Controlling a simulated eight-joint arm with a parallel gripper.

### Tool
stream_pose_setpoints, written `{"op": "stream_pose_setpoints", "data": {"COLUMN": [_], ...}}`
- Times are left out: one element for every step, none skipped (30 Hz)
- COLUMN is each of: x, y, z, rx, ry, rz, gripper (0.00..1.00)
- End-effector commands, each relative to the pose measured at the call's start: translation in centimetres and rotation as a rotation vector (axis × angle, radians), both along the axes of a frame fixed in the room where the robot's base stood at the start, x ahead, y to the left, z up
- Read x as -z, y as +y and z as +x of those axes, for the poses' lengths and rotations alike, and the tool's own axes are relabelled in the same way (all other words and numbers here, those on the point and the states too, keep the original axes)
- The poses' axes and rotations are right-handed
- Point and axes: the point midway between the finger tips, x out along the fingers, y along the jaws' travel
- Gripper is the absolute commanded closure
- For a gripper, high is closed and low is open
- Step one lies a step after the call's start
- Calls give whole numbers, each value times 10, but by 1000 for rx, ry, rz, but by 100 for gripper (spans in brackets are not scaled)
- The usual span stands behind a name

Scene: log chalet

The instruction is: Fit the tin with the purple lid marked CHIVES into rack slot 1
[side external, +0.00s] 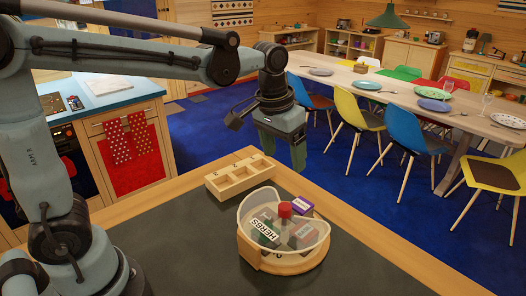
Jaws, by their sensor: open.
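A purple-topped tin (301,204) stands at the back right inside a round wooden holder (285,266) with a clear wall. The lettering on its top is too small to read. The wooden rack (246,188) with several square slots lies behind and left of the holder; its slots look empty, and I cannot read any slot numbers. My gripper (284,158) is open and points down, above and behind the holder and to the right of the rack. It appears empty and apart from both.
The holder also has a red-topped piece (285,209) and other dark and grey tins, partly hidden behind its wall and HERBS label (265,228). The dark worktop (185,240) is clear around them. A wooden edge borders it; a dining table (400,95) stands beyond.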

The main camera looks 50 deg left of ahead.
Motion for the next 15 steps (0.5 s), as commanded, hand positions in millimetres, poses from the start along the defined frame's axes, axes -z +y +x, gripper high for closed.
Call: {"op": "stream_pose_setpoints", "data": {"x": [3, 5, 8, 10, 12, 15, 17, 19, 21, 22, 23, 24, 25, 27, 30], "y": [-6, -9, -13, -15, -18, -21, -23, -24, -26, -27, -28, -29, -30, -30, -30], "z": [11, 15, 21, 25, 28, 32, 35, 37, 40, 41, 42, 43, 44, 44, 44], "rx": [0, -1, -2, -4, -4, -6, -8, -9, -10, -11, -11, -12, -12, -13, -13], "ry": [33, 52, 75, 92, 108, 127, 140, 151, 163, 171, 177, 183, 186, 189, 190], "rz": [2, 3, 6, 9, 10, 12, 15, 16, 17, 19, 20, 21, 21, 22, 22], "gripper": [22, 22, 22, 22, 22, 22, 22, 22, 22, 22, 22, 22, 22, 22, 22]}}
